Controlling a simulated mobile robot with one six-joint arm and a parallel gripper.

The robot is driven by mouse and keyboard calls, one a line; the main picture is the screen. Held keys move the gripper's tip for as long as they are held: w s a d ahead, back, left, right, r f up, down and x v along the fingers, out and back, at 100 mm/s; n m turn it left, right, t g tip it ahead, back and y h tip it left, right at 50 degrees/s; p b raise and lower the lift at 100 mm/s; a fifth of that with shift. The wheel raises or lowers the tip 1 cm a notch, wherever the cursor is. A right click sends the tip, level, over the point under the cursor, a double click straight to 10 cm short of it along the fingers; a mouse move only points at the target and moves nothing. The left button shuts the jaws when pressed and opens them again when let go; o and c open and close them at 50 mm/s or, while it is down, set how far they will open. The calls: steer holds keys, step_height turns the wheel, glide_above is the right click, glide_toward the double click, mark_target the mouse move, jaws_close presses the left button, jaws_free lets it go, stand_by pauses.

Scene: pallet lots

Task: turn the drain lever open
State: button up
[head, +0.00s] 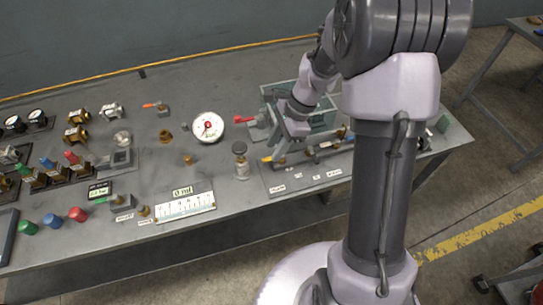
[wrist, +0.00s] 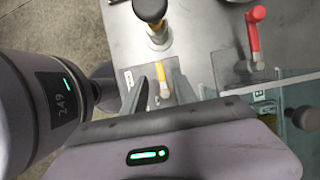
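A yellow lever (head: 267,159) sits at the left end of a grey labelled plate (head: 305,179) near the table's front edge. It also shows in the wrist view (wrist: 162,76). I cannot read the labels, so I cannot tell whether this is the drain lever. My gripper (head: 277,156) points down over this end of the plate. In the wrist view my gripper (wrist: 157,75) is open, and the yellow lever shows between its fingers. I cannot tell whether either finger touches it. A red lever (head: 243,119) stands farther back, also in the wrist view (wrist: 254,30).
A black-knobbed post (head: 240,150) stands just left of the plate. A green-grey open bin (head: 322,121) is behind my gripper. More fittings, including another yellow-tipped one (head: 342,133), are along the plate to the right.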

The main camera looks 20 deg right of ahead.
steer(key=x, duration=0.3)
steer(key=shift+b, duration=0.3)
steer(key=shift+r, duration=0.1)
jaws_close()
